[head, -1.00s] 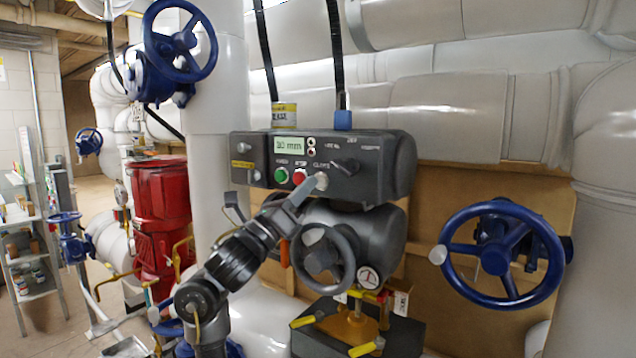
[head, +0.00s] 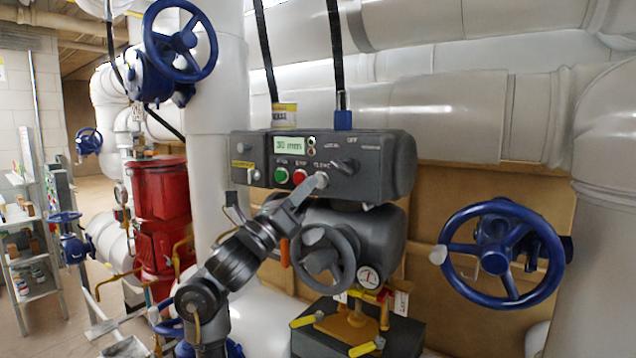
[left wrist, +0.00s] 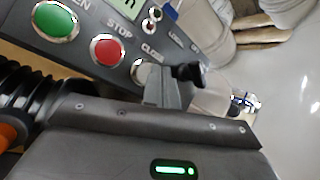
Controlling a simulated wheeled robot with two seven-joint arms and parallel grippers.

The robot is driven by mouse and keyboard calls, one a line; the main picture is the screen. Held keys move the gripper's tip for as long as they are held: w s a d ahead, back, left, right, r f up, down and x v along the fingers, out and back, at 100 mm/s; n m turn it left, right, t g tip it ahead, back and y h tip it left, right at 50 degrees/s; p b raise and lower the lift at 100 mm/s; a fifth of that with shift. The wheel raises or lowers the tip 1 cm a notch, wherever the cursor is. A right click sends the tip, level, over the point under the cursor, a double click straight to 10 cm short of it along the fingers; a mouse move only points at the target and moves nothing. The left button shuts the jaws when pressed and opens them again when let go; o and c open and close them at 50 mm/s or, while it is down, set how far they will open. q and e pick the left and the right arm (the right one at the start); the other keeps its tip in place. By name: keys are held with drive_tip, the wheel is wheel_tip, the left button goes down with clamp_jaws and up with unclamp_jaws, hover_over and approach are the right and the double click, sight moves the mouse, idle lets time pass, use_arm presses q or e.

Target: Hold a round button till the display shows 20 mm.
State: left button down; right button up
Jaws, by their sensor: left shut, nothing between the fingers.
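A dark grey control box (head: 385,165) is mounted on the pipework in the middle of the head view. Its lit display (head: 289,145) shows a number in mm that looks like 30, though the first digit is hard to read. A round green button (head: 281,174), labelled OPEN, and a red STOP button (head: 299,176) sit below it; they also show in the left wrist view (left wrist: 55,20) (left wrist: 107,50). The pale CLOSE button (left wrist: 138,70) is partly hidden by my left gripper (head: 320,182). That gripper is shut and empty, its tip at this button; whether it presses is unclear.
A black selector knob (head: 343,167) is right of the CLOSE button. A grey handwheel (head: 323,260) and a gauge (head: 368,277) sit below the box. A blue handwheel (head: 502,255) is at the right. A red unit (head: 160,215) stands left. Cables rise above the box.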

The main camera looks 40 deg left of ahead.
use_arm(q)
drive_tip(key=shift+w+b, duration=0.35)
drive_tip(key=shift+w, duration=0.1)
drive_tip(key=shift+w+b, duration=0.35)
drive_tip(key=shift+w, duration=0.05)
idle(2.0)
drive_tip(key=shift+s, duration=0.15)
idle(2.1)
drive_tip(key=shift+s, duration=0.75)
drive_tip(key=s, duration=0.5)
idle(0.7)
